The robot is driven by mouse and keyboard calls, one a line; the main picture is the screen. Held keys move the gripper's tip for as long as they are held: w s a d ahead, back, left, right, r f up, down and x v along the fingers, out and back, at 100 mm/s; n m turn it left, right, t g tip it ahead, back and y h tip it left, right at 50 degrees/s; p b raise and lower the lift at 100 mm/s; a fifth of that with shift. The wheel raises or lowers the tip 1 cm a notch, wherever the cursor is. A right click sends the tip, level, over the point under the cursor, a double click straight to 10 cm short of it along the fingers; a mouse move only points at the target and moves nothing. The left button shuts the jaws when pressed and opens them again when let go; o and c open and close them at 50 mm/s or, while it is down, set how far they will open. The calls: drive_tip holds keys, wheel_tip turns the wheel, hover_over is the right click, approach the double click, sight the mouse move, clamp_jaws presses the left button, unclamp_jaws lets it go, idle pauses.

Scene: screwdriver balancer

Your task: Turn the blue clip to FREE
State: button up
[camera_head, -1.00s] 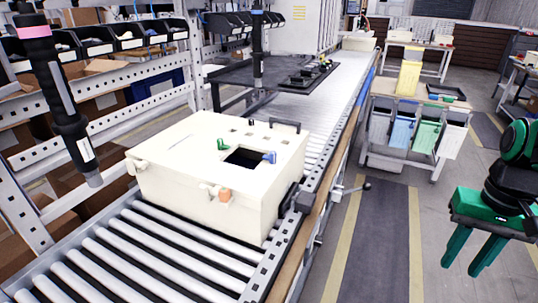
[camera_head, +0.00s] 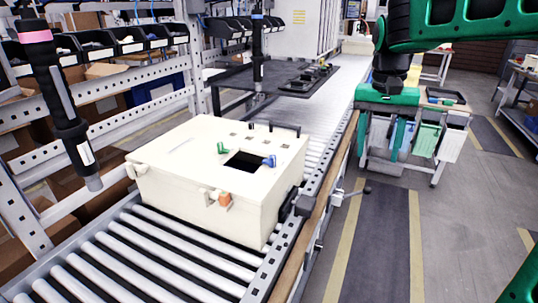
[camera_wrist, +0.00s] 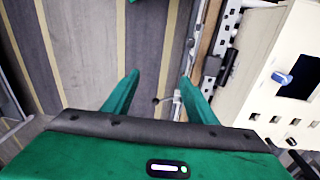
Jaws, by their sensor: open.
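The blue clip (camera_head: 269,160) stands on top of the cream box (camera_head: 200,200), at the right edge of a dark square opening. In the wrist view the blue clip (camera_wrist: 282,78) shows beside the same opening, at the right. A green clip (camera_head: 222,148) is on the opening's far left side. No FREE marking is legible. My gripper (camera_head: 382,138) is open and empty, pointing down, to the right of the conveyor and apart from the box. In the wrist view my gripper (camera_wrist: 158,85) has its fingers spread over the floor.
The box sits on a roller conveyor (camera_head: 130,255) with a side rail. An orange latch (camera_head: 224,199) is on the box front. A dark screwdriver (camera_head: 62,115) hangs at the left. A cart with bins (camera_head: 425,140) stands behind my gripper.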

drive_tip(key=w+a+r, duration=0.2)
drive_tip(key=w+a, duration=0.8)
drive_tip(key=a, duration=0.4)
approach(269, 160)
drive_tip(key=shift+y, duration=0.4)
drive_tip(key=f, duration=0.7)
drive_tip(key=shift+d+f, duration=0.25)
drive_tip(key=shift+d, duration=0.15)
drive_tip(key=c, duration=1.1)
